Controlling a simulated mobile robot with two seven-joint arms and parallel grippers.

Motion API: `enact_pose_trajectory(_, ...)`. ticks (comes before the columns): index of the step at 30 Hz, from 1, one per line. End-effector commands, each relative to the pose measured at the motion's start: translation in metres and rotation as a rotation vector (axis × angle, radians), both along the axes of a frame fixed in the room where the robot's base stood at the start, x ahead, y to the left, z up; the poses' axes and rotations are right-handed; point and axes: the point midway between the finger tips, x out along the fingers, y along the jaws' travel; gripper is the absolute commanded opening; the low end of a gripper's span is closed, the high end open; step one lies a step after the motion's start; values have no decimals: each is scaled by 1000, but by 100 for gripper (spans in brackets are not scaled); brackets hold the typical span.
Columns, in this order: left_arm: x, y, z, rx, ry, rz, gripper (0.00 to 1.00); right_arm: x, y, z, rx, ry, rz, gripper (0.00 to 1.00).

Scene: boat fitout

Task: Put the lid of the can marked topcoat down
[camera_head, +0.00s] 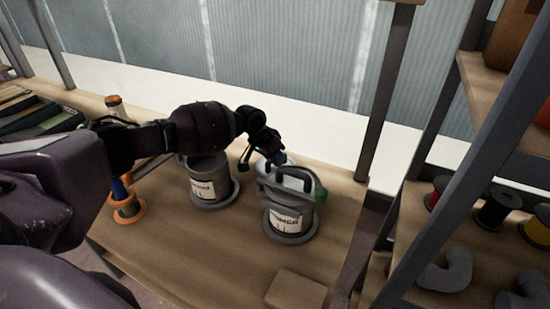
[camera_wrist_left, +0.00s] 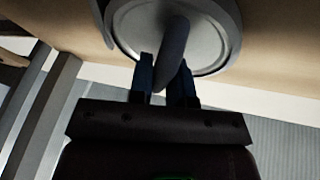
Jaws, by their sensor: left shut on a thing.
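My left gripper (camera_head: 270,158) is shut on the handle of a round grey lid (camera_head: 272,188), which shows over the right-hand can in the head view. The wrist view shows the lid's round metal face (camera_wrist_left: 132,30) and its handle between the blue fingertips (camera_wrist_left: 167,88). The right-hand can (camera_head: 288,222) is grey with a white label; its small lettering may end in "MER". I cannot tell whether the lid touches this can. A second grey can (camera_head: 208,182) stands to the left, its label too small to read. My right gripper is not in view.
An orange-based spool stand (camera_head: 125,207) is left of the cans. A small tan block (camera_head: 296,290) lies at the front right of the wooden table (camera_head: 200,255). A shelf post (camera_head: 383,90) rises behind. Shelves with spools (camera_head: 497,207) and grey pipe elbows (camera_head: 447,270) are right.

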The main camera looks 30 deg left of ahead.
Motion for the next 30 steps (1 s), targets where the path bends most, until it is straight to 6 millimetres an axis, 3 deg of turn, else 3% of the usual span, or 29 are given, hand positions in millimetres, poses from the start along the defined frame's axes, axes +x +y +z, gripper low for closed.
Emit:
enact_pose_trajectory(1,0,0,-1,0,1,0,21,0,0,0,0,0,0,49)
enact_pose_trajectory(6,0,0,-1,0,1,0,44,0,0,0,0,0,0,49)
enact_pose_trajectory(17,-1,2,6,1,-1,1,44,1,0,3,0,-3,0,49)
enact_pose_trajectory(30,-24,24,77,1,-4,0,44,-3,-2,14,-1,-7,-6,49)
